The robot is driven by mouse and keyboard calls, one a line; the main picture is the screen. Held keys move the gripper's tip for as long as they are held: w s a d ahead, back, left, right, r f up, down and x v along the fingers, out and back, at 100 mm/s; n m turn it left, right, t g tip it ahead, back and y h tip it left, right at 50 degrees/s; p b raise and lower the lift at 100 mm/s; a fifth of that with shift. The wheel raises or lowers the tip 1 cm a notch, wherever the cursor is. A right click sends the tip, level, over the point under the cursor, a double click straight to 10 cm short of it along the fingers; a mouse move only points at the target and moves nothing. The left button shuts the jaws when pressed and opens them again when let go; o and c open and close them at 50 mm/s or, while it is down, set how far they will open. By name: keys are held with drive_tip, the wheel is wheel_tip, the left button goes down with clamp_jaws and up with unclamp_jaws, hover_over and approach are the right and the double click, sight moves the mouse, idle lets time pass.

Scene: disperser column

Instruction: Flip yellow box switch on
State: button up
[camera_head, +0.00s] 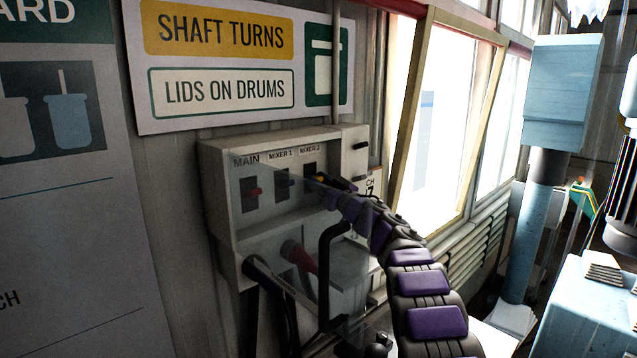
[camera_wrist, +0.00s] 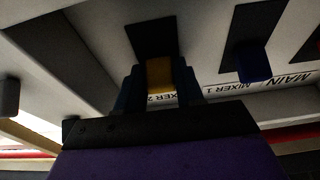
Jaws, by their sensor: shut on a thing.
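The pale switch box (camera_head: 222,175) is on the wall, with slots labelled MAIN, MIXER 1 and MIXER 2. The yellow switch (camera_head: 320,179) is in the MIXER 2 slot, partly hidden by my gripper (camera_head: 328,187). In the wrist view, where the labels appear upside down, the yellow switch (camera_wrist: 159,75) sits between the two fingers of my gripper (camera_wrist: 160,88), which is shut on it. A red switch (camera_head: 255,192) is under MAIN. A blue switch (camera_head: 289,184) is under MIXER 1 and also shows beside my gripper in the wrist view (camera_wrist: 254,62).
Black knobs (camera_head: 360,146) stick out of the box's right side. Below are a red-ended handle (camera_head: 300,256), a black bent bar (camera_head: 325,262) and dark cables. A sign (camera_head: 240,60) hangs above. Windows (camera_head: 440,120) and blue machinery (camera_head: 545,180) stand to the right.

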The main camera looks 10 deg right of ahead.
drive_tip(key=shift+r+g+h, duration=0.45)
drive_tip(key=shift+g+h, duration=0.05)
drive_tip(key=shift+g, duration=0.2)
drive_tip(key=shift+w+r+g+h, duration=0.1)
drive_tip(key=shift+r+g+h, duration=0.1)
drive_tip(key=shift+g+h, duration=0.3)
drive_tip(key=shift+r, duration=0.1)
drive_tip(key=shift+g, duration=0.3)
drive_tip(key=o, duration=0.7)
drive_tip(key=shift+c, duration=0.2)
drive_tip(key=o, duration=0.3)
drive_tip(key=shift+w, duration=0.2)
drive_tip(key=shift+s, duration=0.1)
